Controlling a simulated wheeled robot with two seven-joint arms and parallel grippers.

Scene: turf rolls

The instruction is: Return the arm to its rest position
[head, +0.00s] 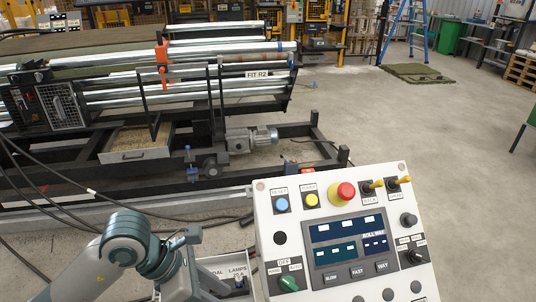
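My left arm (140,245), grey and teal, comes in from the lower left. It bends at a rounded joint, and its far part runs down to the bottom edge, left of the control panel (346,285). I cannot make out gripper fingers at its end; they seem to be below the frame. My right arm and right gripper are not in view. The white, tilted panel carries a red mushroom button (342,193), a yellow button (311,199), a blue reset button (281,205), a green selector knob (289,284), two yellow-tipped toggles and dark displays.
A grey box labelled lamps (238,268) sits between my arm and the panel. Behind is a machine with shiny metal rollers (120,92), a motor (252,138) and a debris drawer (135,150). Black cables hang at left. Open concrete floor (410,125) lies at right, with a blue ladder (411,25) beyond.

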